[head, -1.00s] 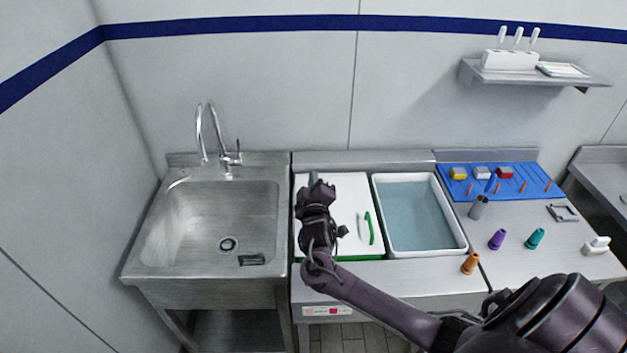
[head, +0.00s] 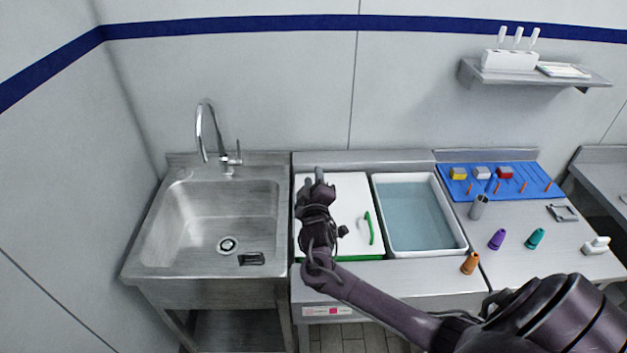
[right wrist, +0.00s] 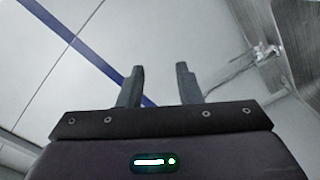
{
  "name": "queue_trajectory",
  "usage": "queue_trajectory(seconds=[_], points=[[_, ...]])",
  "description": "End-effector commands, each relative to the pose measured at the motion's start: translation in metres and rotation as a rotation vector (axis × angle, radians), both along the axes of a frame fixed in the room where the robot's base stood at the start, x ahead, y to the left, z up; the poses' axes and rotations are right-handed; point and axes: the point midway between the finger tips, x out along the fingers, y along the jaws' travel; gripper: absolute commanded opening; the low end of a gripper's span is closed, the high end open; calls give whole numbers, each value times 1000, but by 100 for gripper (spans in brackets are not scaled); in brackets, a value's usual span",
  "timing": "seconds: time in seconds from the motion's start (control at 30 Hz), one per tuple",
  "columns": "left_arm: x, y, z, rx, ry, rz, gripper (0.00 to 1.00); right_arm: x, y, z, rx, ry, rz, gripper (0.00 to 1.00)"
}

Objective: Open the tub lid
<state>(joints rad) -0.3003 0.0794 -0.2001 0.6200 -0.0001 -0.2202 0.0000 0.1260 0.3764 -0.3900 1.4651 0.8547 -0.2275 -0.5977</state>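A flat white panel (head: 347,195) with a green front edge lies on the counter between the sink and the water-filled tub; it looks like the lid. A curved green handle (head: 371,228) shows near its right side, beside a small white piece (head: 362,231). The white tub (head: 462,245) to the right is open and holds water. My right gripper (head: 316,177) is over the left part of the panel and hides some of it. In the right wrist view my right gripper (right wrist: 160,68) has its fingers apart with nothing between them. My left gripper is not in view.
A steel sink (head: 165,225) with a tall faucet (head: 203,130) is at the left. At the right are orange (head: 470,263), purple (head: 497,239) and teal (head: 535,238) cones, a metal cup (head: 479,208) and a blue mat (head: 520,171) with small blocks. A shelf (head: 540,78) hangs above.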

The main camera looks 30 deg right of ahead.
Motion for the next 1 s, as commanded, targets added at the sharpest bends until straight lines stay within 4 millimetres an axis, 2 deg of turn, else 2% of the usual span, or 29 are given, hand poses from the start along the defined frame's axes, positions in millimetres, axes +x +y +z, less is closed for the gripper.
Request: queue_trajectory(seconds=[0.37, 0.8, 1.0], points=[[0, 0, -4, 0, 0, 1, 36, -6, 4, -3, 0, 1, 1, 33], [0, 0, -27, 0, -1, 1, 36, -60, 37, -3, 3, 0, 1, 33], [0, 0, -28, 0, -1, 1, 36, -67, 41, 0, 1, 0, -1, 33]])
